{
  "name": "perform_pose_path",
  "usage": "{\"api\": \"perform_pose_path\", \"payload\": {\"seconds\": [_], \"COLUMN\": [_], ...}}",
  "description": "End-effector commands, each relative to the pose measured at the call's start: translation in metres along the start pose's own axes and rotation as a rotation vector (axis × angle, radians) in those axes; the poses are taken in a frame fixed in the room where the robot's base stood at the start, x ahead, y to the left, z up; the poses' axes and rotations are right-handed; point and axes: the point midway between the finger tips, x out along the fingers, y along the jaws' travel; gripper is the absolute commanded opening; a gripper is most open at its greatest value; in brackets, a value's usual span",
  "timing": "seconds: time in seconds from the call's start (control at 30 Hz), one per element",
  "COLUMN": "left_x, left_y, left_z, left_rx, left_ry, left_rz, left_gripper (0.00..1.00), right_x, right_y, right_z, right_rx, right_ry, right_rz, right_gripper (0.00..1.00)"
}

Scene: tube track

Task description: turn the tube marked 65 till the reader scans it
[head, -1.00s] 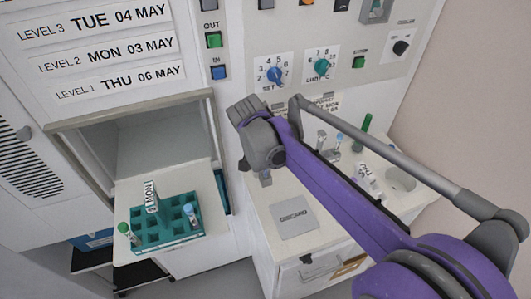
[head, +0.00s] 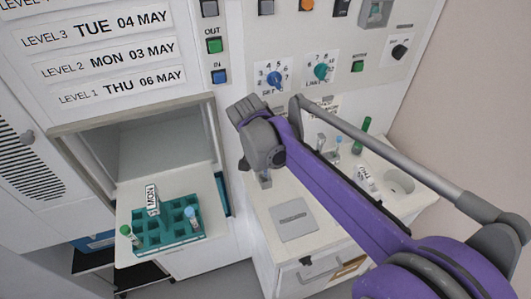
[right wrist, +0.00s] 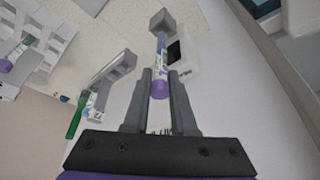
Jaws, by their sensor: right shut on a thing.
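In the right wrist view, a slim tube with a purple cap (right wrist: 160,88) and a pale printed label stands between the two fingers of my right gripper (right wrist: 160,75), which is shut on it. The number on its label is too small to read. Just beyond the fingers, a white reader with a dark window (right wrist: 177,51) lies close to the right of the tube. I cannot tell what the window shows. In the head view my purple right arm hides the gripper, the tube and the reader. My left gripper is not in view.
A teal rack (head: 150,240) with tubes and a MON tag (head: 151,198) sits on a pulled-out shelf at the left. Grey holders, a green tube (head: 361,126) and a THU tag (head: 366,176) stand on the white counter. A DISCARD flap (head: 293,218) is in front.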

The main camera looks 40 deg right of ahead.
Motion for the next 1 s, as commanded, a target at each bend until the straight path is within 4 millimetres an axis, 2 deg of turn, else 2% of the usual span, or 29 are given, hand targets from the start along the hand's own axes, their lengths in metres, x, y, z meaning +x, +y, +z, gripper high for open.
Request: {"api": "perform_pose_path", "payload": {"seconds": [1.0], "left_x": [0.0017], "left_y": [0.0], "left_z": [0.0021], "left_rx": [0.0], "left_ry": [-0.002], "left_rz": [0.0], "left_gripper": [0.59], "right_x": [0.0052], "right_y": [-0.0006], "right_z": [0.0018], "right_rx": [0.0], "right_ry": [0.0], "right_rz": [0.0], "right_gripper": [0.0]}}
